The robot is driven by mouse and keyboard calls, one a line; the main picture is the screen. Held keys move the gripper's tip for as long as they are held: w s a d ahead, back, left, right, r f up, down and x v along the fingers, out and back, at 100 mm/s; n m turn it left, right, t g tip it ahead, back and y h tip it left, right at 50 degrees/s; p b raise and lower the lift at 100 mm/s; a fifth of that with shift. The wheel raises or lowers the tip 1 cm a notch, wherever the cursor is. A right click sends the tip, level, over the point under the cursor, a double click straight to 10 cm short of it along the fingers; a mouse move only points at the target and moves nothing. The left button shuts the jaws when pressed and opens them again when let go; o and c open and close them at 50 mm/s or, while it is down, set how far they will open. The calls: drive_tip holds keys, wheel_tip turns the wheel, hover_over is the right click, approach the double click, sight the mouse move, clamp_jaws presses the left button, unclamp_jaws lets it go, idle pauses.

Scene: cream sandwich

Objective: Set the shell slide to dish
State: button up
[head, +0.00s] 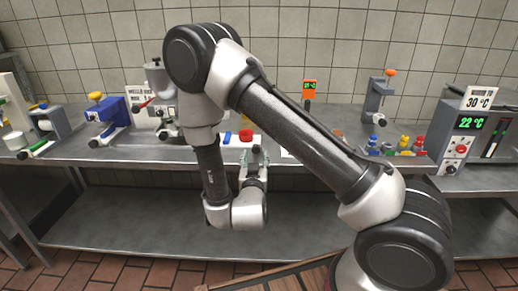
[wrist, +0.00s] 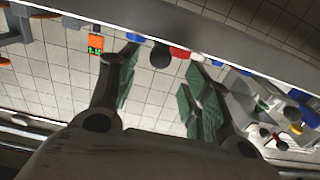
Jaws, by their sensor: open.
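My gripper (head: 257,158) hangs at the bench's front edge, fingers apart and empty. In the wrist view, its green-padded fingers (wrist: 163,75) stand wide open with nothing between the pads. No part is clearly labelled as the shell slide or dish, so I cannot tell which they are. A small red round piece (head: 246,136) and a blue piece (head: 227,136) lie on the bench just behind the gripper. A grey device with a red handle (head: 146,103) stands left of them, before a partly hidden sign (head: 141,92).
The steel bench (head: 290,164) runs across, with a lower shelf. A blue device (head: 107,118) stands left; a grey stand with an orange knob (head: 377,98) stands right. A 22 °C display unit (head: 463,138) is far right. Several coloured knobbed pieces (head: 404,143) sit nearby.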

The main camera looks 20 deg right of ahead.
sight(255, 150)
drive_tip(key=x, duration=0.7)
drive_tip(key=shift+a, duration=0.1)
clamp_jaws()
